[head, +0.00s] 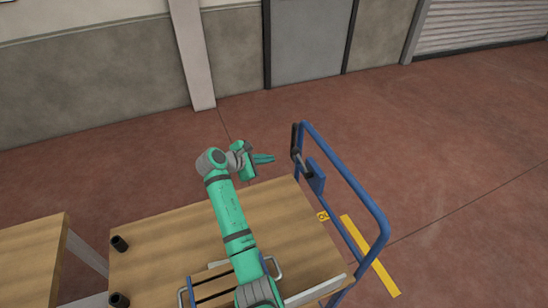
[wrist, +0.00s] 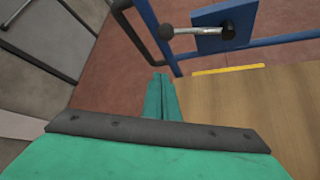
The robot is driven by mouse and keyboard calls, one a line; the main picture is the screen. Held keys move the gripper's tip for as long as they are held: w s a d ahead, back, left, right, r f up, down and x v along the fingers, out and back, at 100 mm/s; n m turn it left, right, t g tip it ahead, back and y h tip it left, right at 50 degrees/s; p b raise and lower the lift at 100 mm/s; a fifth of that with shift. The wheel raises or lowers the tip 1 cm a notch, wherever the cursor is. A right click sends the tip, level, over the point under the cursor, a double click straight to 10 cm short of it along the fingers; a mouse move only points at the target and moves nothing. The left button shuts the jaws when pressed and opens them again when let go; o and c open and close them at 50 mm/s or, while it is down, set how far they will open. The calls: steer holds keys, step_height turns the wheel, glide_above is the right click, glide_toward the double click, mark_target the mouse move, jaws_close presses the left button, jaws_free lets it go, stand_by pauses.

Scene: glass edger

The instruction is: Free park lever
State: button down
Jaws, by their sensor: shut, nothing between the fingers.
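The park lever (head: 302,163) is a short metal rod with dark ends on a blue plate (head: 316,177), fixed to the cart's blue rail. In the wrist view the lever (wrist: 197,31) lies nearly level across the blue plate (wrist: 227,38), its left end sticking out past the plate. My green gripper (head: 264,159) is left of the lever, apart from it. The gripper's fingers (wrist: 161,78) are together and empty, below and left of the lever's left end in the wrist view.
The cart's blue handle rail (head: 346,189) rises along the right of the wooden deck (head: 282,212). A dark bar (head: 294,139) stands beside the lever. A yellow strip (head: 369,255) lies right of the cart. Another wooden top (head: 30,258) is at left. Floor behind the cart is clear.

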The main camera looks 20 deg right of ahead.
steer(key=d+f, duration=0.1)
steer(key=d, duration=0.7)
steer(key=shift+w, duration=0.4)
